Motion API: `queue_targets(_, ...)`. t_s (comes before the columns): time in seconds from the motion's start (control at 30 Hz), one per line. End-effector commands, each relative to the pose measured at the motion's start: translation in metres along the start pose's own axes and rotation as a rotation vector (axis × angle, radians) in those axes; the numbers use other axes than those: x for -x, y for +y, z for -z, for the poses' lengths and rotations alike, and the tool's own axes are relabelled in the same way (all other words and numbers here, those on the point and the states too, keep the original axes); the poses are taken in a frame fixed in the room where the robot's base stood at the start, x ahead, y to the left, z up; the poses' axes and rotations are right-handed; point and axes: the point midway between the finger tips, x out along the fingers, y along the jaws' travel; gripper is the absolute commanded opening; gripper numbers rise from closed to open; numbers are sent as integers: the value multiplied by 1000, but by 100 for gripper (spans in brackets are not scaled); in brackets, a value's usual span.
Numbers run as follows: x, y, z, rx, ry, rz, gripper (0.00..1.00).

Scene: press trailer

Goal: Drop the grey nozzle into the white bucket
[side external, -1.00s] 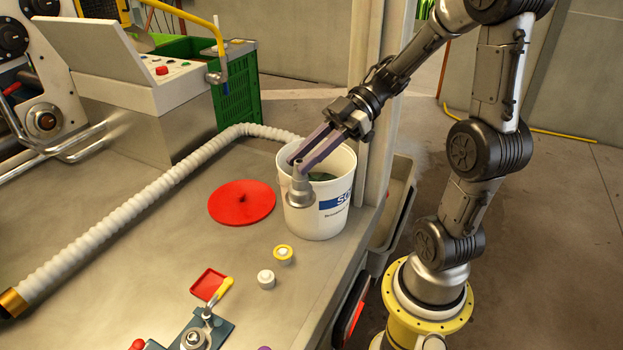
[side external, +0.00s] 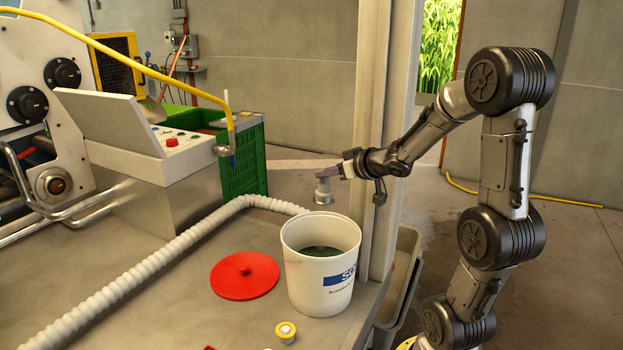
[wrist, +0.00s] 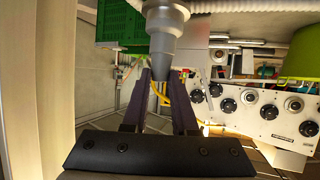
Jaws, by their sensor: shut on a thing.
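The grey nozzle (side external: 323,192) hangs from the fingertips of my gripper (side external: 328,173) in the side view, well above the white bucket (side external: 305,278). The nozzle shows in the wrist view (wrist: 165,38) at the top centre, between the purple-grey fingers of my gripper (wrist: 162,75). My gripper is shut on the nozzle. The bucket stands upright on the bench, its open top showing something dark green inside. In the side view the nozzle lines up over the bucket's mouth, but its depth relative to the rim is hard to judge.
A red lid (side external: 245,276) lies left of the bucket. A white ribbed hose (side external: 180,250) crosses the bench behind it. A pale post (side external: 375,120) stands close behind my gripper. A green crate (side external: 243,160) is at the back. A yellow-and-white knob (side external: 286,331) sits in front.

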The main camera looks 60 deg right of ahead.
Motion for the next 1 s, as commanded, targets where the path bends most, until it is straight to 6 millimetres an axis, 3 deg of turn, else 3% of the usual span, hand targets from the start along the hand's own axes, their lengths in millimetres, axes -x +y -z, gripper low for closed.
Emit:
queue_targets(0.23, -18, 2, -37, -7, -3, -8, 0)
queue_targets(1.0, -47, 2, -96, -4, 1, -9, 0)
